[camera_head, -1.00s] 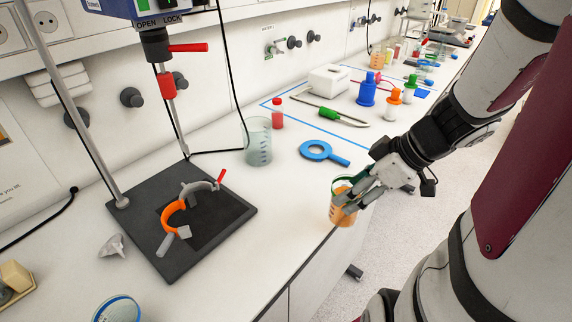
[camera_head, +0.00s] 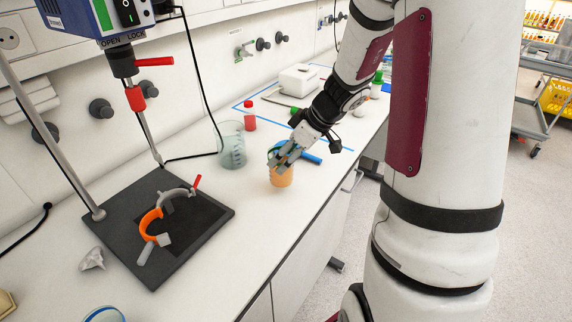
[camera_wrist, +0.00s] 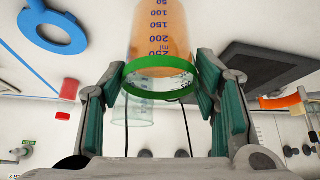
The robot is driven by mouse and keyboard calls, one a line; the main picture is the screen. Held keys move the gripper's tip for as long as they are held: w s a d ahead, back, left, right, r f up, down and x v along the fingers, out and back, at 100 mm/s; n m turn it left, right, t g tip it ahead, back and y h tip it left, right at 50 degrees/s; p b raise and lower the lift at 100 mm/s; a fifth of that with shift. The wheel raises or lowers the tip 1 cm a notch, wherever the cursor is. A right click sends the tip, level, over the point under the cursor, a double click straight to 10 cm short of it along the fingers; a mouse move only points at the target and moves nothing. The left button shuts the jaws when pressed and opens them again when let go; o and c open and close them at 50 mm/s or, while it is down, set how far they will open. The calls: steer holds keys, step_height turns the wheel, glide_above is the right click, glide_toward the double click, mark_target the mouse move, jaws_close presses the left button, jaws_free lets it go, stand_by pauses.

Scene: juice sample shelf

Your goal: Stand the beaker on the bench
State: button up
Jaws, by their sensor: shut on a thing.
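The beaker (camera_head: 281,177) has orange contents, a green rim and printed volume marks. My gripper (camera_head: 280,154) is shut on it near the rim. In the wrist view, the beaker (camera_wrist: 160,38) sits between the two green-padded fingers (camera_wrist: 163,75). In the head view it looks upright over the white bench (camera_head: 243,208), near the front edge. I cannot tell whether its base touches the bench.
A clear beaker (camera_head: 232,148) stands behind and left of the held one. A dark stand base (camera_head: 205,232) with an orange clamp (camera_head: 149,224) lies to the left. A blue ring-ended tool (camera_head: 309,157) lies close on the right.

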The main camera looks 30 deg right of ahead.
steer(key=shift+f, duration=1.7)
steer(key=shift+f, duration=0.15)
steer(key=o, duration=1.4)
